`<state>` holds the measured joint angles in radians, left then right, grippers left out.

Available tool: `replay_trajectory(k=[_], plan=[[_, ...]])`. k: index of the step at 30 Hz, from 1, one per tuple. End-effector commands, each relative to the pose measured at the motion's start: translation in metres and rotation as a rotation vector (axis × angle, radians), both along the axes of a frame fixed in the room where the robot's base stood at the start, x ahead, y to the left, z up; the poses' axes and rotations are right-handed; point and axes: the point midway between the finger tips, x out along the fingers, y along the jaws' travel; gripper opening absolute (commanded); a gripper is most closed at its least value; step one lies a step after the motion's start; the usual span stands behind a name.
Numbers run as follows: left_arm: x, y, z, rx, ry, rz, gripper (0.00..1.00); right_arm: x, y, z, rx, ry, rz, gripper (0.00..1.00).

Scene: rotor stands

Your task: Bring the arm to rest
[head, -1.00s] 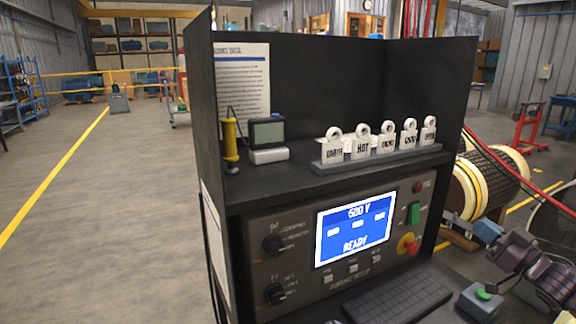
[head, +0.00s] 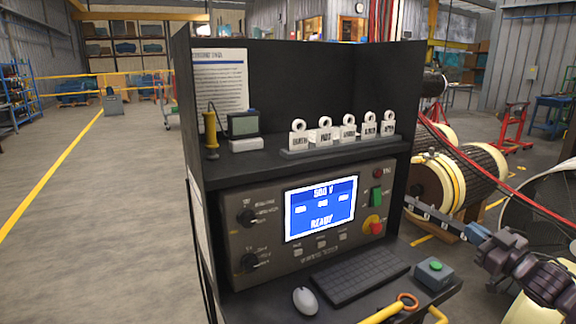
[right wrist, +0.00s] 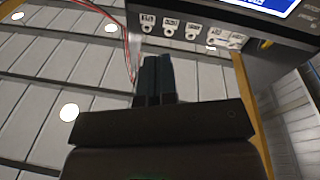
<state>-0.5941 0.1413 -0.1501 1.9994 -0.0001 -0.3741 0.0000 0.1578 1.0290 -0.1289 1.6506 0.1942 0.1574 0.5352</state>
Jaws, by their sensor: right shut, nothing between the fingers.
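My right gripper (head: 420,208) reaches in from the right edge of the head view, beside the right side of the black test console (head: 290,85). In the right wrist view its two dark fingers (right wrist: 157,78) lie side by side, shut with nothing between them. They point toward the console, where a row of white tags (right wrist: 190,30) shows at the top. My left gripper is not in view.
The console's screen (head: 320,208) reads "600 V" and "READY". A large rotor (head: 465,178) stands behind my right arm. The left floor is open.

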Motion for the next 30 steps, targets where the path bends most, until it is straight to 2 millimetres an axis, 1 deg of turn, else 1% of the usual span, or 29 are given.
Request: replay_trajectory(k=[1, 2, 5, 8, 11, 12, 14, 15, 17, 18, 20, 21, 23, 24, 26, 27, 30], plan=[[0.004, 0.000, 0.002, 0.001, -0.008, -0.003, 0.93, -0.001, 0.008, -0.008, -0.033, 0.008, -0.015, 0.00], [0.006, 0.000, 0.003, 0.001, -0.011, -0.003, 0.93, -0.002, 0.012, -0.015, -0.056, 0.016, -0.028, 0.00], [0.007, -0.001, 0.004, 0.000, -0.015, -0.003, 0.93, -0.011, 0.027, -0.044, -0.119, 0.053, -0.064, 0.00], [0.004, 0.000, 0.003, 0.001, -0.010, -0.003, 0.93, -0.025, 0.043, -0.075, -0.163, 0.101, -0.093, 0.00], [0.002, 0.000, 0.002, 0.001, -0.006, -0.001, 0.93, -0.044, 0.061, -0.111, -0.194, 0.159, -0.118, 0.00], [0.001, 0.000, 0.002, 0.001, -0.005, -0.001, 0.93, -0.054, 0.070, -0.128, -0.203, 0.188, -0.129, 0.00], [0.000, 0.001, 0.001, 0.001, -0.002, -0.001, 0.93, -0.072, 0.083, -0.152, -0.211, 0.233, -0.143, 0.00], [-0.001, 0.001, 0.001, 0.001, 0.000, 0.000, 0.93, -0.085, 0.092, -0.168, -0.213, 0.266, -0.153, 0.00], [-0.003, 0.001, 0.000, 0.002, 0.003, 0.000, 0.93, -0.106, 0.106, -0.191, -0.212, 0.316, -0.167, 0.00], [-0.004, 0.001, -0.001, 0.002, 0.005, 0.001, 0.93, -0.120, 0.115, -0.204, -0.205, 0.349, -0.177, 0.00], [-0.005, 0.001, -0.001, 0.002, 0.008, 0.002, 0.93, -0.142, 0.128, -0.224, -0.190, 0.398, -0.190, 0.00], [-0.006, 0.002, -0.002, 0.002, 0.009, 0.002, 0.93, -0.156, 0.137, -0.235, -0.177, 0.431, -0.201, 0.00], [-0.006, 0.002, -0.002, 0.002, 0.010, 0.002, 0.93, -0.179, 0.150, -0.251, -0.147, 0.479, -0.216, 0.00], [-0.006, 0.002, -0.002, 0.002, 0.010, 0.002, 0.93, -0.194, 0.158, -0.261, -0.122, 0.512, -0.228, 0.00], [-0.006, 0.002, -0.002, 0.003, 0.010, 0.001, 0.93, -0.217, 0.170, -0.273, -0.076, 0.555, -0.247, 0.00], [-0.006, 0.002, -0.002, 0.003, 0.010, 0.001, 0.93, -0.231, 0.178, -0.281, -0.044, 0.583, -0.261, 0.00], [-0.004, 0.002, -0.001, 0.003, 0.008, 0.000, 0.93, -0.265, 0.193, -0.296, 0.033, 0.639, -0.296, 0.00]])
